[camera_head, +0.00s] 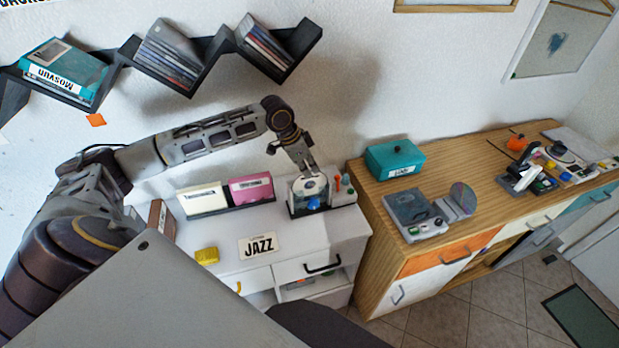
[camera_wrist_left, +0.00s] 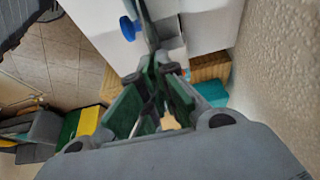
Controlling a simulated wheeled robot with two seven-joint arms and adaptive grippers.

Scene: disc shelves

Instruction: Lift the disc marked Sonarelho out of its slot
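A pale disc (camera_head: 308,187) stands in a dark holder (camera_head: 334,202) at the right end of the white cabinet top. Its marking is too small to read, so I cannot tell whether it is Sonarelho. My left gripper (camera_head: 309,174) reaches down to the disc's upper edge. In the left wrist view, the green-padded fingers (camera_wrist_left: 152,74) point toward a thin dark edge above the cabinet, perhaps the disc seen edge-on. Whether the fingers grip it or only flank it is unclear. My right gripper is not in view.
A cream case (camera_head: 203,199) and a pink case (camera_head: 251,188) stand left of the holder. A blue knob (camera_head: 313,203) sits at its front. A JAZZ sign (camera_head: 259,245) and yellow block (camera_head: 207,255) lie forward. A wooden sideboard (camera_head: 450,183) with a teal box (camera_head: 395,160) stands right.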

